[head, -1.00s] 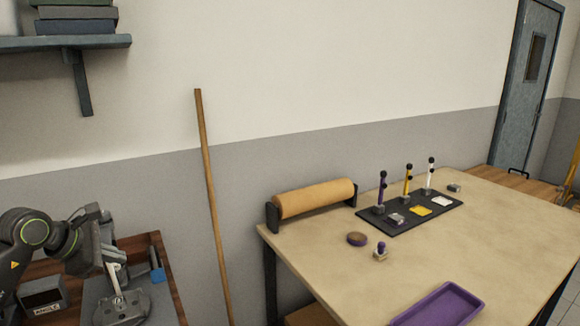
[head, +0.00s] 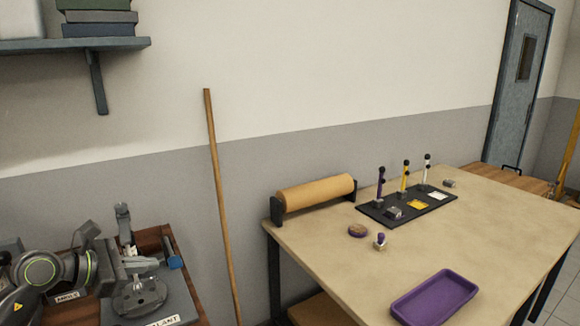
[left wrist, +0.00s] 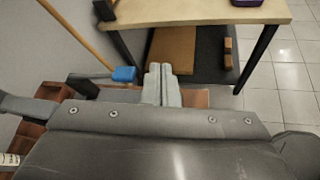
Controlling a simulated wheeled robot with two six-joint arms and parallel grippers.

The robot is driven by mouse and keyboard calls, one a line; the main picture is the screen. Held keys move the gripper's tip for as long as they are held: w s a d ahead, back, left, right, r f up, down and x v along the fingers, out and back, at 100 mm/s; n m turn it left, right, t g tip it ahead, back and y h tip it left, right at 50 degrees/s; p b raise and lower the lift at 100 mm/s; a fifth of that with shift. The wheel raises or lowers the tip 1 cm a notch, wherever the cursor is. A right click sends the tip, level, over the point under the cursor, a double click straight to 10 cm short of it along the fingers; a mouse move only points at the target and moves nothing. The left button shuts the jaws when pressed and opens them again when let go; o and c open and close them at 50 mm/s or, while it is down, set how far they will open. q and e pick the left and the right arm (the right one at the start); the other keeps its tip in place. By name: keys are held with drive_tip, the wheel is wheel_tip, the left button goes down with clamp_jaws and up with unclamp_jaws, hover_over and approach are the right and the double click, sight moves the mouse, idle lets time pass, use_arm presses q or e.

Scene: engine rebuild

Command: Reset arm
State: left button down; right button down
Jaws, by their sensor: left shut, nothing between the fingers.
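My left arm comes in from the lower left in the head view, over a brown wooden bench (head: 190,292). My left gripper (head: 150,262) points right above that bench, beside a blue-ended tool (head: 174,262). In the left wrist view, the two pale fingers of my left gripper (left wrist: 163,82) are shut together with nothing between them. The blue end (left wrist: 123,74) shows to the left of the fingers there. My right gripper is not in view.
A wooden pole (head: 219,190) leans on the wall between the benches. A beige table (head: 350,270) holds a brown roll (head: 315,193), a black mat (head: 375,210) with several small upright parts, and a purple tray (head: 434,297). A shelf (head: 75,43) hangs upper left.

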use_arm(q)
drive_tip(key=s+d+r+n+t+h, duration=0.35)
drive_tip(key=s+n+t, duration=0.25)
drive_tip(key=n+t, duration=0.5)
drive_tip(key=s+a+f+n+g+y, duration=0.2)
drive_tip(key=s+a+f+n+y, duration=0.3)
drive_tip(key=n, duration=0.5)
drive_tip(key=s+a+f+n+g+y, duration=0.25)
drive_tip(key=f+n+y, duration=0.25)
drive_tip(key=n+y, duration=0.4)
drive_tip(key=s+a+f+n+g+y, duration=0.2)
drive_tip(key=s+a+f+n+y, duration=0.25)
drive_tip(key=n, duration=0.75)
drive_tip(key=s+d+f+n+g+h, duration=0.25)
drive_tip(key=s+d+f+g, duration=0.2)
drive_tip(key=s+f, duration=0.4)
drive_tip(key=s+d+f+n+g+h, duration=0.2)
drive_tip(key=s+d+f+n+g, duration=0.3)
drive_tip(key=s, duration=0.6)
wheel_tip(320, 180, down, 25)
drive_tip(key=a+g, duration=0.2)
drive_tip(key=a, duration=0.1)
drive_tip(key=s+d+f+g, duration=0.1)
drive_tip(key=s+f, duration=1.3)
drive_tip(key=f, duration=0.3)
drive_tip(key=shift+s+d+m+h, duration=0.3)
drive_tip(key=shift+d+m+h, duration=0.05)
drive_tip(key=shift+d, duration=0.05)
